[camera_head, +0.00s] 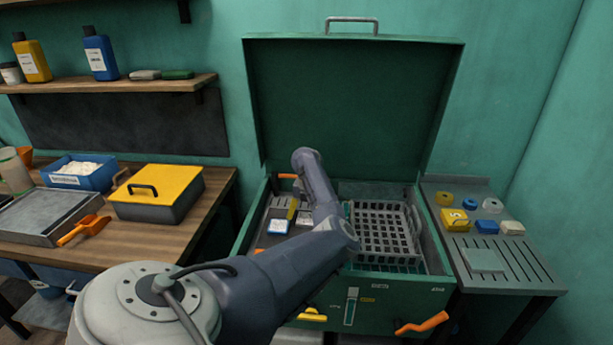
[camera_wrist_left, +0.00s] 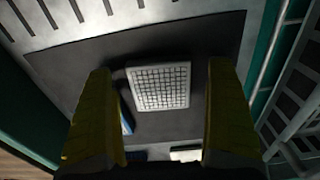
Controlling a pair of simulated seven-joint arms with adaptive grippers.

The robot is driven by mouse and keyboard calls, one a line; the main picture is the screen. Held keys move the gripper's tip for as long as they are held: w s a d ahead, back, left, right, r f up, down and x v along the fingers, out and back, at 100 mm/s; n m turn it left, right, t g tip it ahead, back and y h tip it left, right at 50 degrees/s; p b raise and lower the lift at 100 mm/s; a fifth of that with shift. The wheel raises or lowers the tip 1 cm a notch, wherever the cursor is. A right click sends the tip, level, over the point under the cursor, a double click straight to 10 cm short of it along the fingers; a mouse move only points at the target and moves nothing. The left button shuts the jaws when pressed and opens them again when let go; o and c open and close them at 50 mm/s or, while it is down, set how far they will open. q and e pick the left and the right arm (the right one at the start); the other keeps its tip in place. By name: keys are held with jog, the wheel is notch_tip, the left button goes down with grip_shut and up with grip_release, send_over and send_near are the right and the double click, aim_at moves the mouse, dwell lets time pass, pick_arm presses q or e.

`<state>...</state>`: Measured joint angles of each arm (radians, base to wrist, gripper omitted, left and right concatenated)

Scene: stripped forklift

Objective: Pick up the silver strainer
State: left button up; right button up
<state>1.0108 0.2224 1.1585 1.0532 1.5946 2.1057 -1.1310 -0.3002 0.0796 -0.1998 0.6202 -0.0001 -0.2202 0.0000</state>
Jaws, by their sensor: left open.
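The silver strainer (camera_wrist_left: 160,87), a small square mesh grid, lies flat on a dark panel in the left wrist view. My left gripper (camera_wrist_left: 160,78) is open, with one yellow finger on each side of the strainer in the picture. I cannot tell the height gap between them. In the head view my left arm reaches into the open green chest (camera_head: 400,289). A yellow finger of the gripper (camera_head: 292,208) shows beside the arm, and the arm hides much of that area. My right gripper is in neither view.
A grey wire basket (camera_head: 383,229) stands right of the arm inside the chest. A white-and-blue item (camera_head: 278,227) lies near the gripper. The chest walls and raised lid (camera_head: 350,105) surround the space. A side shelf (camera_head: 511,263) at right holds small coloured items.

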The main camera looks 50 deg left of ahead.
pick_arm(q)
jog(key=c, duration=1.5)
jog(key=shift+r, duration=0.1)
